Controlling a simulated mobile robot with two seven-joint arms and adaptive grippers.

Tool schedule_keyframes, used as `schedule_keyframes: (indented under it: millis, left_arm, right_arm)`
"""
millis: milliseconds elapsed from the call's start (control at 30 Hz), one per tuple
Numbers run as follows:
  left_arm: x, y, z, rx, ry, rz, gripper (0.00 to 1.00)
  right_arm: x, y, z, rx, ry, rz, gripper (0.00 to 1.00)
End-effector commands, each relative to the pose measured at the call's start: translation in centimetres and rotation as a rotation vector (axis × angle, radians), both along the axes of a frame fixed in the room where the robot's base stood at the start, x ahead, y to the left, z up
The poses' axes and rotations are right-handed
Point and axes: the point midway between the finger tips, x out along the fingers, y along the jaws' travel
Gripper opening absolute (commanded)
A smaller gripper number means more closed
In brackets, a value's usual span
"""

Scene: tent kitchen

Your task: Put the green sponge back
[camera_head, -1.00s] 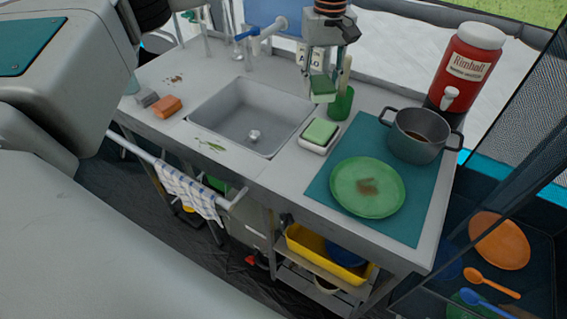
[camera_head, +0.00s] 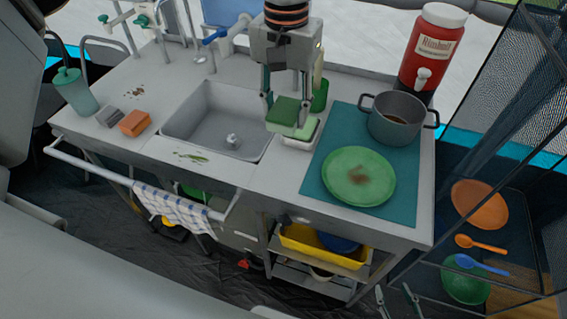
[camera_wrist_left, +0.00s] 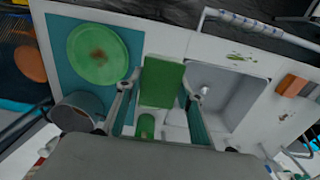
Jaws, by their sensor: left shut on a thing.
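My left gripper (camera_head: 287,102) is shut on a green sponge (camera_head: 284,114), with one finger on each side of it. The sponge has a darker green top and a paler side. It also shows between the fingers in the left wrist view (camera_wrist_left: 162,82). It hangs just in front of a white dish (camera_head: 297,144) in the picture and overlaps it. A pale green block (camera_head: 308,130) lies in the dish, partly hidden by the held sponge. Whether the sponge touches the block or dish, I cannot tell.
A dark green cup (camera_head: 320,95) stands close behind the gripper. The sink (camera_head: 215,125) is to the left, with an orange sponge (camera_head: 134,123) beyond it. A green plate (camera_head: 357,180) and a grey pot (camera_head: 395,118) stand on the teal mat (camera_head: 320,185) to the right.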

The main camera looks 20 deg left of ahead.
Motion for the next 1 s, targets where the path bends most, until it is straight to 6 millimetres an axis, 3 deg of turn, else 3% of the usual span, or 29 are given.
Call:
schedule_keyframes:
  millis: [100,400,733,1000]
  left_arm:
    - [-0.1,0.0,-3.3,0.0,0.006,0.001,0.2]
    - [0.0,0.0,-9.9,-0.001,0.003,0.003,0.2]
    - [0.0,0.0,-12.4,-0.001,0.001,0.003,0.2]
    - [0.0,0.0,-15.9,-0.001,0.001,0.003,0.2]
  right_arm:
    - [-0.1,0.0,-0.4,0.0,0.003,0.0,0.4]
    - [-0.2,0.0,-0.8,0.0,0.005,0.001,0.4]
    - [-0.2,0.0,-0.8,0.0,0.004,0.0,0.4]
    - [-0.1,0.0,-0.8,-0.001,0.003,0.001,0.4]
